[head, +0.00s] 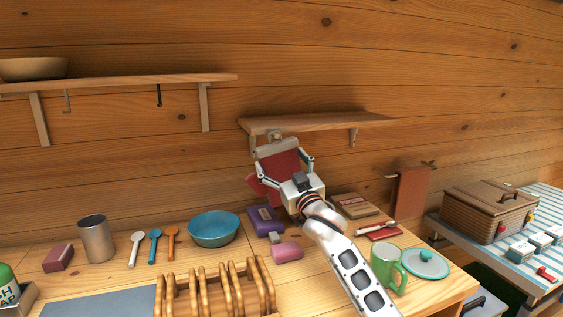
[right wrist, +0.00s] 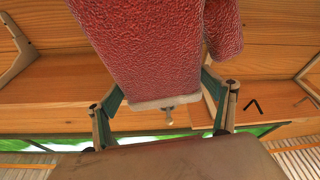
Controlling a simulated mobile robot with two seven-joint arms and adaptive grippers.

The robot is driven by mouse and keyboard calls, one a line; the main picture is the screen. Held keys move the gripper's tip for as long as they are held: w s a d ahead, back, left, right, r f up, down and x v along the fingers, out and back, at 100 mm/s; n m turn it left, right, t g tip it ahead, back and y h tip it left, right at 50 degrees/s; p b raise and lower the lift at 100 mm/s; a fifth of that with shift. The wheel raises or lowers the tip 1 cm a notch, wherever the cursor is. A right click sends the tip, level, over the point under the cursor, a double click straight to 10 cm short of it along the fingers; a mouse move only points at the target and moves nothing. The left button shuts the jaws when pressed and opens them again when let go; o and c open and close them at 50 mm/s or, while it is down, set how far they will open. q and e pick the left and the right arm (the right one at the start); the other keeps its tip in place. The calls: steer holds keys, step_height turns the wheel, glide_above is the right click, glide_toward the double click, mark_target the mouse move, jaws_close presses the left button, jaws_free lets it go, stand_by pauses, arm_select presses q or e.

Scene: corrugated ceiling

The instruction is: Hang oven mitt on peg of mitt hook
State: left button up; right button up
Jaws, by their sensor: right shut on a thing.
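The oven mitt (head: 280,166) is dark red with a beige cuff (head: 277,147) and hangs cuff up, thumb to the left. My right gripper (head: 285,160) is shut on it near the cuff, a finger on each side. The mitt is in front of the wall below the middle shelf. A small pale fitting that looks like the mitt hook (head: 275,134) shows just above the cuff. In the right wrist view the mitt (right wrist: 160,50) fills the top, and a small knobbed peg (right wrist: 168,112) shows just past the cuff edge. Whether the mitt touches the peg is unclear. My left gripper is out of view.
The middle shelf (head: 325,122) is close above the mitt. The counter below holds a blue bowl (head: 213,228), a purple box (head: 265,220), a pink block (head: 287,250), a wooden rack (head: 215,290) and a green mug (head: 387,266). A red towel (head: 411,192) hangs to the right.

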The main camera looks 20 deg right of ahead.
stand_by(0.3)
steer(key=o, duration=1.2)
steer(key=shift+c, duration=0.2)
steer(key=shift+s+f, duration=0.1)
steer(key=shift+s, duration=0.05)
